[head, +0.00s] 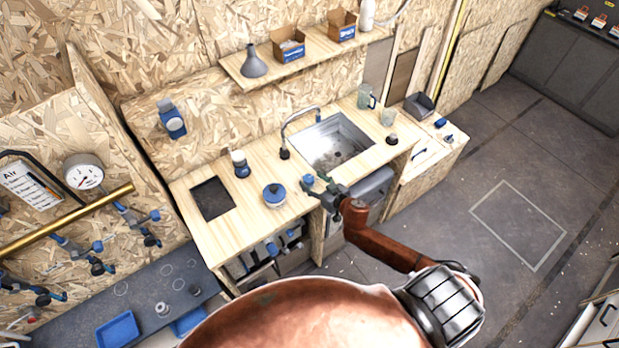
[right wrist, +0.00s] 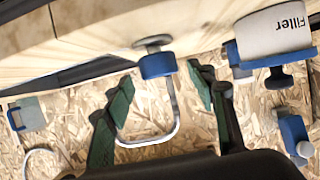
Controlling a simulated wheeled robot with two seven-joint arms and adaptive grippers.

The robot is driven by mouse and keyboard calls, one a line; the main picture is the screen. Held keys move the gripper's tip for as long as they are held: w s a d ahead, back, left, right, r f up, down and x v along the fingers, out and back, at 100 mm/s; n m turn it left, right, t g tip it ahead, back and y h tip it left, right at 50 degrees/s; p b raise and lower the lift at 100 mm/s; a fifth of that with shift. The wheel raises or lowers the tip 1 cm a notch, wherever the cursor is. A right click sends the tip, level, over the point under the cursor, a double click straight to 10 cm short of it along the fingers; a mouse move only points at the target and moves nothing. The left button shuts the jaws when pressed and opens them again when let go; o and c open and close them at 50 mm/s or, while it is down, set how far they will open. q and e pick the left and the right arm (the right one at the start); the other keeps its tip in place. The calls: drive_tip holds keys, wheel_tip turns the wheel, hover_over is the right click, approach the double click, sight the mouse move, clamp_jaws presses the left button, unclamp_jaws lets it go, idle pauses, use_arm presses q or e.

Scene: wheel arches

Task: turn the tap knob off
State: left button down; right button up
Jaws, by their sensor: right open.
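The tap knob (right wrist: 157,66) is blue with a grey base, at the front edge of the wooden counter. In the head view it shows as a small blue spot (head: 308,180) just beyond my right gripper (head: 324,187). The tap's bent metal spout (head: 299,112) arches beside the sink (head: 334,143); it also shows behind the knob in the right wrist view (right wrist: 178,118). My right gripper (right wrist: 160,85) is open and empty, with the knob framed between its green-padded fingers. Contact cannot be told. My left gripper is not in view.
Floor at right is clear.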

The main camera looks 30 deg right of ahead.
sight(309, 178)
drive_tip(key=shift+x, duration=1.5)
drive_tip(key=c, duration=1.2)
